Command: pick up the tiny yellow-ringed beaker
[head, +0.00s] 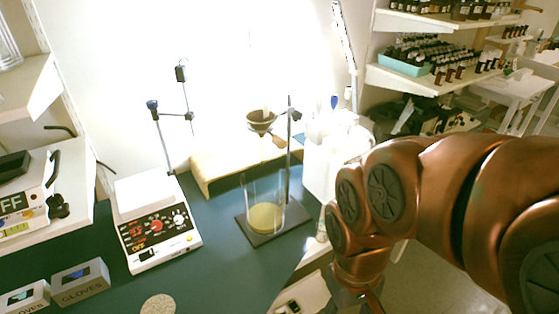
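A clear glass beaker (264,213) with a yellow layer at its bottom stands upright on the dark base plate of a ring stand. I cannot make out a yellow ring on it, and no tiny beaker is clearly visible elsewhere. My gripper (362,303) hangs below the copper-coloured arm at the bottom edge, right of the beaker and well apart from it. The frame cuts off its fingers, so whether it is open or shut does not show.
The stand's rod (289,150) and a funnel (261,121) rise behind the beaker. A white hotplate (156,224) stands left, glove boxes (81,281) and a round speckled disc (158,305) in front. The teal bench (222,267) is clear between. Bottle shelves (408,78) are at right.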

